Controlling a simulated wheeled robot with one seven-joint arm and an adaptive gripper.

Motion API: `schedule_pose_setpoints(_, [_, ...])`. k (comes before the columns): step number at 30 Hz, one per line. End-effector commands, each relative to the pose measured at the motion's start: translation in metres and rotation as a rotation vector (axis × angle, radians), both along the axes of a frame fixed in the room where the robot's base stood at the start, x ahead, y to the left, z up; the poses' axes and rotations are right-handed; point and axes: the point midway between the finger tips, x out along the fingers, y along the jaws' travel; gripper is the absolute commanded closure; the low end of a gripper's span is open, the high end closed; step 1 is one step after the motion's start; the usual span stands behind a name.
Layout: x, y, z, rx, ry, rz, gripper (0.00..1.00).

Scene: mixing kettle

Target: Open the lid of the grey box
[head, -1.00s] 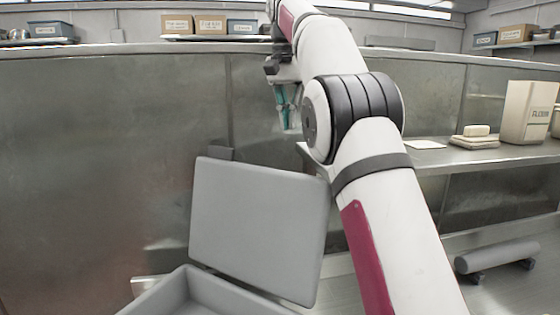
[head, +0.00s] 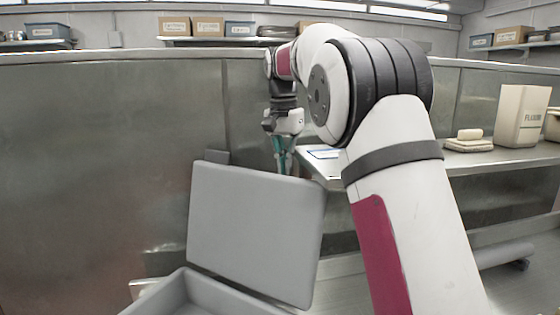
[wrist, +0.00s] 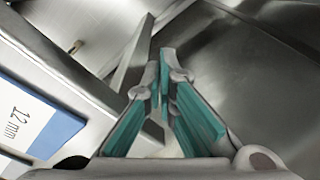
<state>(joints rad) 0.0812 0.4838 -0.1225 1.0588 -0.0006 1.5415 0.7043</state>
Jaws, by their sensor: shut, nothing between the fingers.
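The grey box (head: 180,296) stands at the bottom of the head view, cut off by the lower edge. Its grey lid (head: 255,232) is raised and stands nearly upright, leaning back, with its broad face towards me. My gripper (head: 284,170) is behind the lid's top edge in the head view, pointing down, and the lid partly hides its fingertips. In the wrist view my gripper (wrist: 166,62) has its teal-padded fingers closed together at the tips with nothing between them. I cannot see the box or lid in the wrist view.
A metal bench (head: 480,165) on the right holds a beige container (head: 522,114) and stacked pale blocks (head: 467,143). A large metal wall (head: 110,150) stands behind the box.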

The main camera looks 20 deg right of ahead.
Motion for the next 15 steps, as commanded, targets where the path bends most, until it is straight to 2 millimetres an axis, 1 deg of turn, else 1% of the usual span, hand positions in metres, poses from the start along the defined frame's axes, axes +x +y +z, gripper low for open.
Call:
schedule_pose_setpoints(1, [-0.007,0.009,0.009,0.001,-0.006,0.007,1.0])
schedule_pose_setpoints(6, [-0.018,0.023,0.012,0.001,-0.005,0.005,1.0])
schedule_pose_setpoints(15, [-0.021,0.028,0.013,0.001,-0.006,0.003,1.0])
